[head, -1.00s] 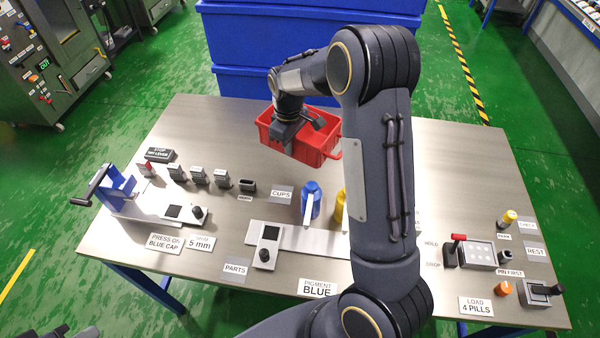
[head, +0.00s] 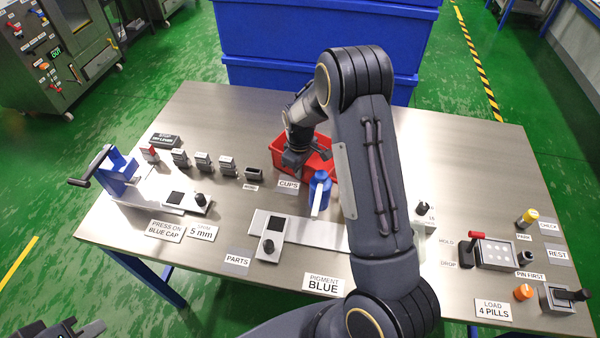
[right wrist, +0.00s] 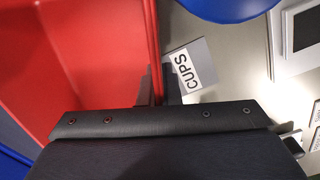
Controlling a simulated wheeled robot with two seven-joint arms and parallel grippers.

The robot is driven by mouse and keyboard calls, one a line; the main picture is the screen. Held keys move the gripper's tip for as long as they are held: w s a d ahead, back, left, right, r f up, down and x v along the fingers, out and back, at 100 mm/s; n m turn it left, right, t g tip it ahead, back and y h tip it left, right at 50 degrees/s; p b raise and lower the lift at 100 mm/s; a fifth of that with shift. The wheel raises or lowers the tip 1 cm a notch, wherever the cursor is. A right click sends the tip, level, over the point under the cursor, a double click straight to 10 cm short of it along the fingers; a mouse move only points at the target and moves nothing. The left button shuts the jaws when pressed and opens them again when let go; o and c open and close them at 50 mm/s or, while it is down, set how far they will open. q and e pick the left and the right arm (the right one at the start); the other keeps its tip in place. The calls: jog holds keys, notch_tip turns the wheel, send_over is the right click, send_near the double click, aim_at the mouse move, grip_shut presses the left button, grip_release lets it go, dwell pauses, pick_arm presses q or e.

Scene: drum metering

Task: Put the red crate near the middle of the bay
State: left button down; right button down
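The red crate (head: 318,169) is in the middle of the table in the head view, just behind the blue bottle and the CUPS label. My right gripper (head: 294,158) is at its left near side. In the right wrist view, the crate's red wall (right wrist: 152,40) runs down between the dark fingertips (right wrist: 158,88), and the gripper appears shut on it. I cannot tell whether the crate touches the table. No marked bay outline is visible.
A blue bottle (head: 320,190) stands close in front of the crate. The CUPS label (head: 289,186) lies at its left front, with several small dark holders (head: 203,162) further left. Large blue bins (head: 320,40) stand behind the table.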

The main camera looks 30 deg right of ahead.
jog(key=shift+r, duration=0.15)
jog(key=shift+f, duration=0.2)
jog(key=c, duration=1.6)
grip_release()
jog(key=shift+c, duration=0.2)
jog(key=shift+r, duration=0.15)
